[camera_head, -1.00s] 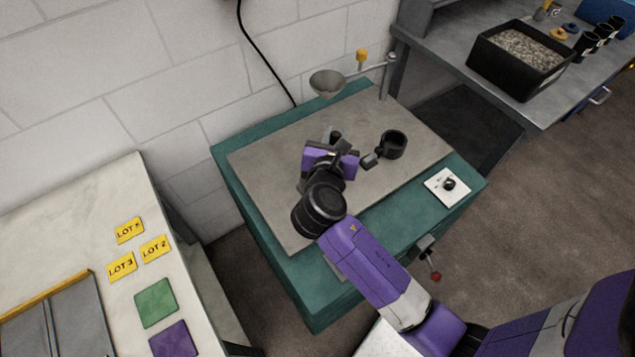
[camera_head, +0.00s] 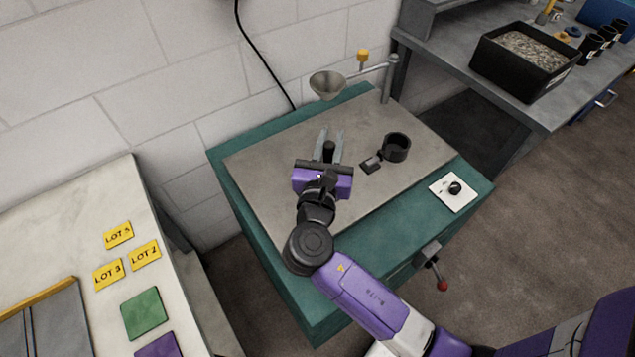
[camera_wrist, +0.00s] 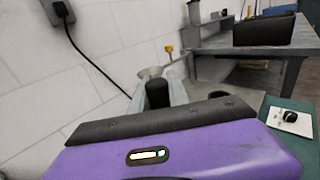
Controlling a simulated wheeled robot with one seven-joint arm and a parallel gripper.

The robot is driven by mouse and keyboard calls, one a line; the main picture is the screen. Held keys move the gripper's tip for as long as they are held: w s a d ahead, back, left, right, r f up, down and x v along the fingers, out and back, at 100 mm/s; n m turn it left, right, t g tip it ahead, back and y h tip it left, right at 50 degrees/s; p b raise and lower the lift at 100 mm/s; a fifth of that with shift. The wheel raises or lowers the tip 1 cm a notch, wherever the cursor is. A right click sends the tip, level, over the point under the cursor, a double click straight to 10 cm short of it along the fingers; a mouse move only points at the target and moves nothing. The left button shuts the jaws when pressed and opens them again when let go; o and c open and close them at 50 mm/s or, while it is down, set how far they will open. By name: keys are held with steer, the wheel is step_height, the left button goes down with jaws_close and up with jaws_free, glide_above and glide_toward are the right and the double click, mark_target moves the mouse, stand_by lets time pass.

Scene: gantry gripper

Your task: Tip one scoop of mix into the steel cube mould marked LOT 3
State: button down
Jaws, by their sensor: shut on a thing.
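My gripper (camera_head: 329,138) is above the grey top of the teal bench, its two grey fingers pointing toward the wall. It is shut on a dark rounded piece (camera_head: 329,150), which also shows in the wrist view (camera_wrist: 158,93). I cannot tell whether this piece is part of a scoop. No steel cube mould can be made out. A black bin of grainy mix (camera_head: 527,50) stands on the grey bench at upper right.
A black ring with a small block (camera_head: 397,147) is on the teal bench (camera_head: 253,228), right of my gripper. A grey funnel-shaped bowl (camera_head: 327,84) hangs from an arm near the wall. A white plate with a black knob (camera_head: 454,190) and a red-ended lever (camera_head: 440,284) are at right.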

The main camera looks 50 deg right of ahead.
step_height(320, 180, up, 5)
steer(key=p, duration=0.6)
steer(key=shift+w, duration=0.1)
